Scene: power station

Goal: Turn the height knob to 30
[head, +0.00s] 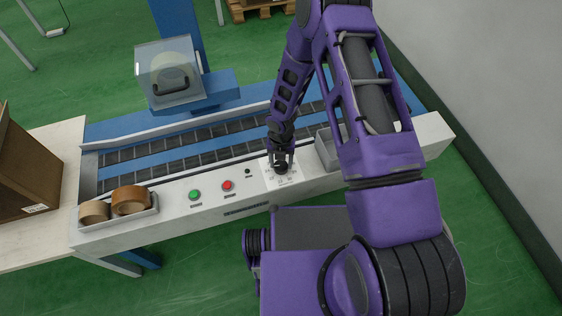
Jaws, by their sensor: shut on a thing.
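The height knob (281,169) is a small black dial on a white scale plate (270,181) on the light front panel of the machine. My gripper (281,162) points down onto it, with its fingers shut on the knob. The fingers hide most of the knob, and its pointer cannot be made out. Small marks show around the knob, but the numbers are too small to read.
A green button (194,195), a red button (227,185) and a small black control (247,171) sit left of the knob. A tray with brown tape rolls (129,199) is at the panel's left end. A grey bin (327,150) stands close right of my gripper. A conveyor (190,160) runs behind.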

